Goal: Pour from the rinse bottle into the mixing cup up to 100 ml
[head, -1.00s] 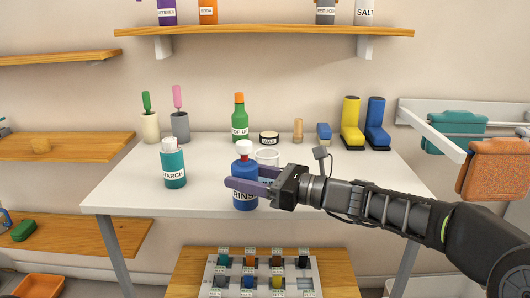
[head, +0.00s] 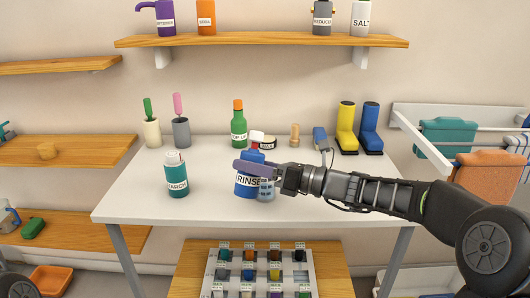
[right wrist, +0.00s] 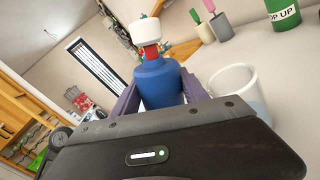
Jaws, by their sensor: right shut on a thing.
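The rinse bottle (head: 247,184) is blue with a white cap and a RINSE label. My right gripper (head: 243,168) is shut on its upper body, and in the head view the bottle leans slightly to the right. In the right wrist view the bottle (right wrist: 158,84) sits between the purple fingers. The clear mixing cup (head: 267,189) stands close on the right, partly hidden by the bottle and gripper. In the right wrist view the cup (right wrist: 233,80) shows a bluish tint low down; its level cannot be read. My left gripper is not in view.
A teal STARCH container (head: 176,178) stands left on the white table (head: 130,195). A green POP UP bottle (head: 238,128), a WAX tin (head: 268,143) and yellow and blue boots (head: 346,128) stand behind. The table's front left and right are clear.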

